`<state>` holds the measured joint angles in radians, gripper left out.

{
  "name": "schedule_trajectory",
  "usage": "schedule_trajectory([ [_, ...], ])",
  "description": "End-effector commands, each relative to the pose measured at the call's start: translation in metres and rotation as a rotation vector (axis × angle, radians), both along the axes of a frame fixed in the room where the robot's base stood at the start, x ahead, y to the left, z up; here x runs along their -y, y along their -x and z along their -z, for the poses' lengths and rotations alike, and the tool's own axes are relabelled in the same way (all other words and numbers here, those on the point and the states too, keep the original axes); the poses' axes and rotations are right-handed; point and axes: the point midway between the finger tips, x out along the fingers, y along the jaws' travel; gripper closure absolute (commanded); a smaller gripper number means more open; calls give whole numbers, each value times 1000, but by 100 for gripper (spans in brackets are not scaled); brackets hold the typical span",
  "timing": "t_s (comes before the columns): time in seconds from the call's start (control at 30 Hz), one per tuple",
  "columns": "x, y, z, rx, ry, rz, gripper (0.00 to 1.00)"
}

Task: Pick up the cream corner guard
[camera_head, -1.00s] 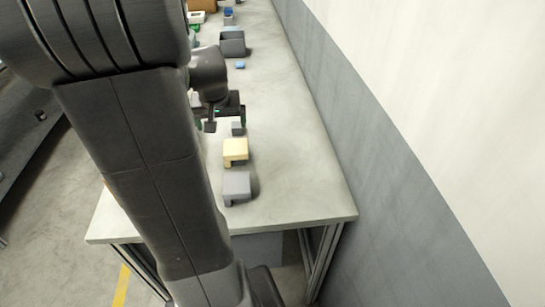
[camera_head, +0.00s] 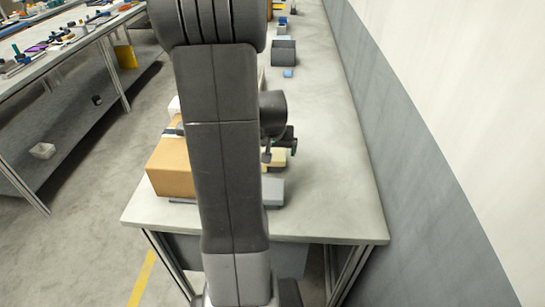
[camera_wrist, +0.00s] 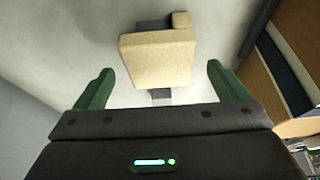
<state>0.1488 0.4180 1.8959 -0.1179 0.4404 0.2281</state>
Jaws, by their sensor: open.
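The cream corner guard (camera_wrist: 158,58) shows in the wrist view as a pale block with a small raised lip at its upper right. It lies between and slightly beyond the fingertips of my gripper (camera_wrist: 160,70); the green fingers are apart with nothing held. In the head view, the cream corner guard (camera_head: 277,160) is partly hidden behind my arm and gripper (camera_head: 280,143), which is above or just beside it. The height gap cannot be judged.
A grey corner guard (camera_head: 274,191) lies nearer the bench's front edge. A cardboard box (camera_head: 172,168) stands to the left, also at the right of the wrist view (camera_wrist: 268,78). A dark grey bin (camera_head: 284,50) and a small blue piece (camera_head: 288,73) are farther back. The bench's right side is clear.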

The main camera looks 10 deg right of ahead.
Motion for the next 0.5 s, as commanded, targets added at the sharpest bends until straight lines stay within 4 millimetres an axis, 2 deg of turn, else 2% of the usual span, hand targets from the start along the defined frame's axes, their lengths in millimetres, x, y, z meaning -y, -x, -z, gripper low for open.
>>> schedule_trajectory([
  [0.3, 5, -17, 32, -4, 0, 0, 6],
  [0.5, 7, -21, 42, -2, -1, 0, 6],
])
